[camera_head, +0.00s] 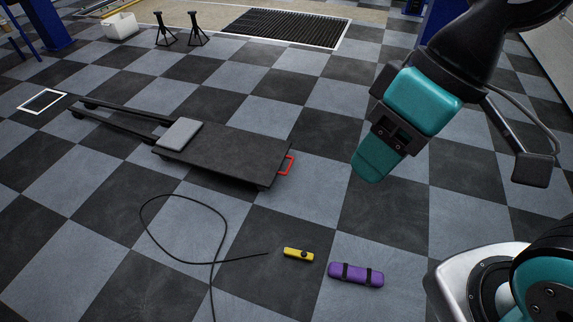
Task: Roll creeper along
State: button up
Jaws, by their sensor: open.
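The creeper (228,154) is a low, flat dark board on the checkered floor, left of centre in the head view. A grey pad (179,134) lies on it, and two dark rails run from it to the upper left. A red handle (287,166) sticks out at its right end. My gripper (371,166) hangs in the air at the right of the creeper, apart from the handle. It is open, and nothing shows in it. The wheels under the board are mostly hidden.
A black cable (222,235) lies looped on the floor in front of the creeper. A yellow tool (298,254) and a purple roll (356,275) lie nearby. A white-outlined square (41,101) is near the rails' far ends. Jack stands (198,30), a white bin (120,27) and a floor grate (287,25) are behind.

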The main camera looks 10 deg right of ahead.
aim_at(252, 159)
jog(key=k, duration=0.5)
jog(key=z, duration=1.95)
jog(key=i, duration=4.15)
jog(key=u, duration=3.45)
jog(key=i, duration=1.7)
jog(key=z, duration=0.05)
